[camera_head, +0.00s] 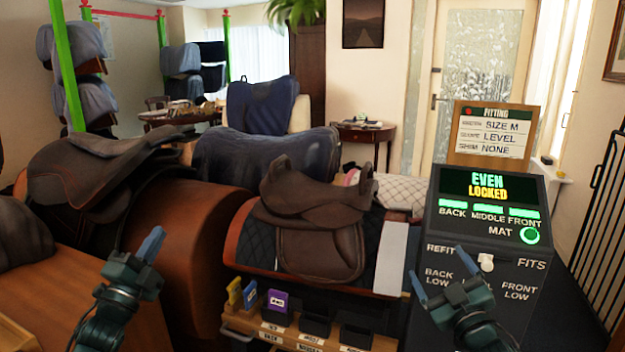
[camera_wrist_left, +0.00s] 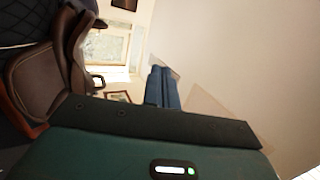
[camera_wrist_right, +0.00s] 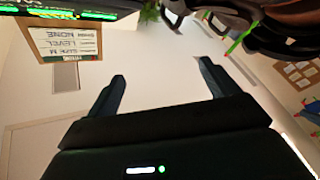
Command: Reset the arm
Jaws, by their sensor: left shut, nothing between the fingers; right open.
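My left gripper (camera_head: 150,245) is shut and empty, raised at the lower left in front of the brown barrel-shaped stand. Its closed fingers also show in the left wrist view (camera_wrist_left: 163,88). My right gripper (camera_head: 438,272) is open and empty, in front of the dark console (camera_head: 440,215) at the lower right. Its two spread fingers show in the right wrist view (camera_wrist_right: 157,85). The console screen reads EVEN LOCKED, with green BACK, MIDDLE and FRONT bars and a lit green MAT ring. A white lever knob (camera_head: 486,262) sits between REFIT and FITS.
A brown saddle (camera_head: 310,215) sits on a dark quilted pad on the middle stand. A low rack (camera_head: 270,335) with blue, yellow and purple pieces stands before it. A dark saddle (camera_head: 95,180) is at left. A fitting card (camera_head: 492,135) reads SIZE M, LEVEL, NONE.

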